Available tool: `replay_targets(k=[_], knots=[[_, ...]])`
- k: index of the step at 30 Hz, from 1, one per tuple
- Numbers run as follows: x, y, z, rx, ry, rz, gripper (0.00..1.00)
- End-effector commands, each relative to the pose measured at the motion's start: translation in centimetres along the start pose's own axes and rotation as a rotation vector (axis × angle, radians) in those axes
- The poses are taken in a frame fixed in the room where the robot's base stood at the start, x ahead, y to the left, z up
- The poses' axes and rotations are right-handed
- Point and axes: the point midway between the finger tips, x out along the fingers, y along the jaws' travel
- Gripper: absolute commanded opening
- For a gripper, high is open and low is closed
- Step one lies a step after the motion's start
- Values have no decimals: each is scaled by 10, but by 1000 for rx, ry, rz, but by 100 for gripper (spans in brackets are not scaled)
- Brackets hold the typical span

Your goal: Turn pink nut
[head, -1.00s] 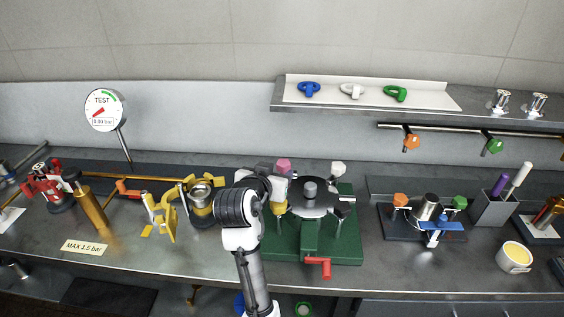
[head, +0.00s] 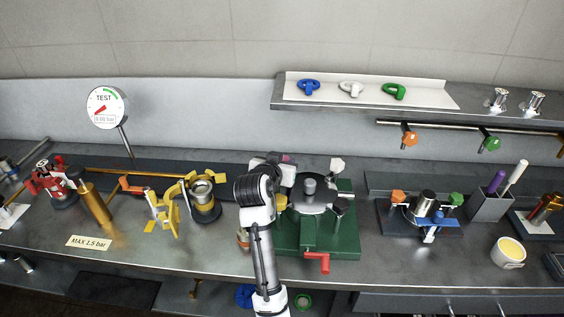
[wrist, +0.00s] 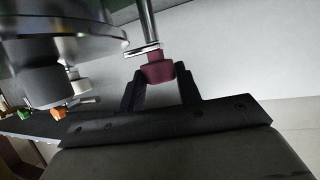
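The pink nut (wrist: 158,71) sits at the end of a metal rod in the wrist view. In the head view only a sliver of the pink nut (head: 288,157) shows behind my gripper (head: 283,172). In the wrist view the two black fingertips of my gripper (wrist: 160,80) stand apart, one on each side of the nut. I cannot tell whether they touch it. The nut belongs to a fixture with a round metal lid (head: 316,199) on a green base (head: 345,240).
A white nut (head: 337,164) and a dark nut (head: 341,206) stand around the lid, close to my gripper. A red handle (head: 318,262) is at the front. A yellow clamp fixture (head: 180,200) stands to the left.

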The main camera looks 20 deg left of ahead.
Motion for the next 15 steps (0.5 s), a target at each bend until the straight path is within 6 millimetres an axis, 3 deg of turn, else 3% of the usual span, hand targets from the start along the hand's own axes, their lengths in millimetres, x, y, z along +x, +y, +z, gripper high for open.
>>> replay_targets(k=[1,4,15], knots=[[0,0,0,0,0,0,24],[0,0,0,0,0,0,11],[0,-2,1,24,0,61,11]])
